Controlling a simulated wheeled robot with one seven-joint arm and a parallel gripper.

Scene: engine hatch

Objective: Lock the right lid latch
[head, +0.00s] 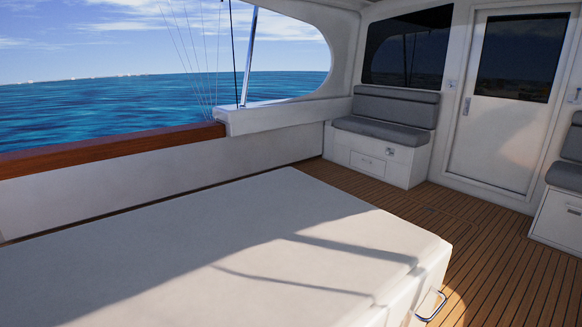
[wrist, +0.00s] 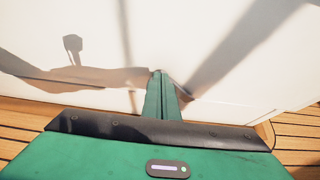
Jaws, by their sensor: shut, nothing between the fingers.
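The white engine hatch lid (head: 230,235) fills the lower part of the head view and looks closed. A small metal loop (head: 431,305) sits on its side near the lower right corner. It may be a latch or a handle; I cannot tell which, nor whether it is locked. In the wrist view, my green gripper (wrist: 159,74) has its fingers together with nothing between them. The fingertips are in front of a white surface (wrist: 225,30); I cannot tell whether they touch it. No latch shows clearly there, and my gripper is outside the head view.
Teak deck (head: 500,270) runs along the hatch's right side and is clear. A grey cushioned seat (head: 385,125) and a white door (head: 505,100) stand at the back. A wooden-topped gunwale (head: 110,150) borders the left. Dark shadows fall across the white surface.

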